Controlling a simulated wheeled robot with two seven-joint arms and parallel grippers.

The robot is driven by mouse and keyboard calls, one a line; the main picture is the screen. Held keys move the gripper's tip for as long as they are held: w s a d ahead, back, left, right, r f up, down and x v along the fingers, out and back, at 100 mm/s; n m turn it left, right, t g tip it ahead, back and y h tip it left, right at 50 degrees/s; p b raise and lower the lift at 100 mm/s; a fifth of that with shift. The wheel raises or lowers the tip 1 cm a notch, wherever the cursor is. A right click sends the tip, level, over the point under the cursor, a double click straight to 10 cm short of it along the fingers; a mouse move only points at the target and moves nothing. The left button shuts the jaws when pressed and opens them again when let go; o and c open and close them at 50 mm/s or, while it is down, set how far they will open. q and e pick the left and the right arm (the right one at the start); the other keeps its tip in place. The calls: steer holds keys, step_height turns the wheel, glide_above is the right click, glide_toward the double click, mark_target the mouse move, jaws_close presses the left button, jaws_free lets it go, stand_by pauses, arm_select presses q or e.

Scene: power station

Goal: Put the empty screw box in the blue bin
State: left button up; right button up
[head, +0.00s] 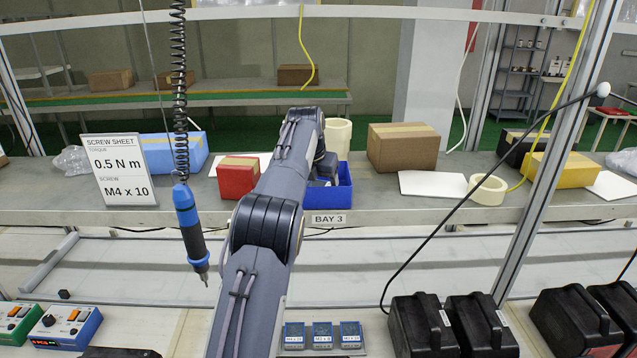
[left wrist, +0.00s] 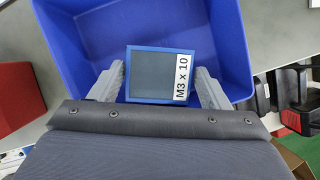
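The blue bin (head: 338,197) stands on the back bench behind the "BAY 3" label, partly hidden by my left arm. In the left wrist view the bin (left wrist: 75,40) fills the area beyond the fingers. The screw box (left wrist: 152,75), blue-rimmed with a grey, empty-looking inside and an "M3 x 10" label, sits between the fingers of my left gripper (left wrist: 160,78), over the bin's interior. The fingers appear to press on both its sides. In the head view the left gripper (head: 325,168) is at the bin, mostly hidden by the arm. My right gripper is not in view.
A red box (head: 237,177) stands left of the bin, and a cardboard box (head: 402,147) and tape roll (head: 487,189) right of it. A screwdriver (head: 190,230) hangs left of my arm. Small M4/M3-type boxes (head: 322,335) and black cases (head: 423,325) stand in front.

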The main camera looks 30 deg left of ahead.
arm_select(q)
steer(key=a+v, duration=0.1)
steer(key=v, duration=1.1)
steer(key=s+a+m+h, duration=0.2)
steer(key=s+m, duration=0.4)
steer(key=s, duration=0.1)
steer(key=s+d+f+m+h, duration=0.1)
steer(key=s+d+f+m, duration=0.4)
steer(key=s+m, duration=0.5)
steer(key=s+d+f+m, duration=0.6)
steer(key=s+d+m, duration=0.4)
steer(key=s, duration=0.1)
steer(key=s+d+f+m+t+h, duration=0.1)
steer(key=s+d+f+m, duration=0.5)
steer(key=s+m, duration=0.4)
steer(key=shift+s+d+f+h, duration=0.3)
steer(key=shift+s+d, duration=0.15)
steer(key=shift+d, duration=0.45)
